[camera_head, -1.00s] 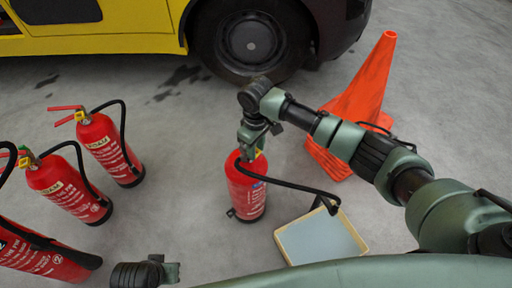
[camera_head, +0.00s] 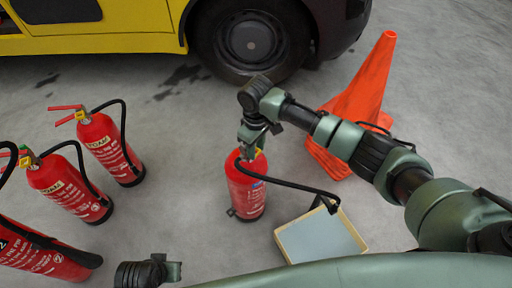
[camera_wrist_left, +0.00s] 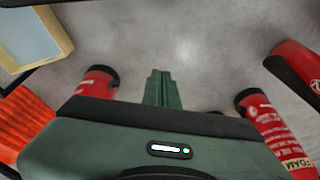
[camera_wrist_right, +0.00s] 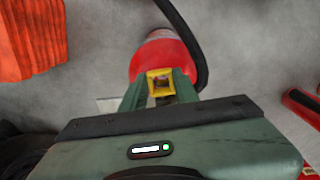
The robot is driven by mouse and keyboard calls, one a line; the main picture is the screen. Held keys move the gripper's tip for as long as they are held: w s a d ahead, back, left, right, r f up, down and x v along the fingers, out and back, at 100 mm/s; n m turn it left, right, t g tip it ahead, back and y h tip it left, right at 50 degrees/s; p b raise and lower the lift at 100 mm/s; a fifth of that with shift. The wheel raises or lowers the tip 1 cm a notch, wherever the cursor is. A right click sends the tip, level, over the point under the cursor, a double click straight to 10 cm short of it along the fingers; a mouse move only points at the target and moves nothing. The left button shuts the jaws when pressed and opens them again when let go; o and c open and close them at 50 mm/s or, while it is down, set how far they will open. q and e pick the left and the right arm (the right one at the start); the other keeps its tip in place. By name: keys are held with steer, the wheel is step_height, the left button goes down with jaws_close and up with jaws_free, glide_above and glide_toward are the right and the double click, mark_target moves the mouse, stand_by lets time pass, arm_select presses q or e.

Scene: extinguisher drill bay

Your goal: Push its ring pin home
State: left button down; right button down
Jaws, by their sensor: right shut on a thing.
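A red fire extinguisher (camera_head: 247,192) stands upright on the floor in the middle of the head view. My right gripper (camera_head: 252,152) is at its top, coming from above. In the right wrist view, the fingers of my right gripper (camera_wrist_right: 159,92) are shut on a yellow piece with a square opening (camera_wrist_right: 160,80), seemingly the ring pin. The extinguisher's red top (camera_wrist_right: 160,52) shows behind it. How deep the pin sits is hidden by the fingers. My left gripper (camera_wrist_left: 162,88) is shut and empty over the floor, away from this extinguisher.
Several other red extinguishers, one of them here (camera_head: 108,148), stand at the left. A shallow tray (camera_head: 290,262) lies right of the middle extinguisher, its black hose reaching over it. An orange cone (camera_head: 362,88) and a yellow vehicle (camera_head: 100,44) are behind. Floor between is clear.

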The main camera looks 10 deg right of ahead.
steer(key=shift+a+r, duration=0.1)
steer(key=shift+p, duration=0.4)
arm_select(q)
steer(key=shift+s+f, duration=0.3)
steer(key=shift+f, duration=0.7)
steer(key=shift+s+f, duration=0.25)
steer(key=shift+f, duration=0.7)
steer(key=shift+w, duration=0.1)
steer(key=shift+r, duration=0.1)
arm_select(e)
steer(key=c, duration=1)
jaws_free()
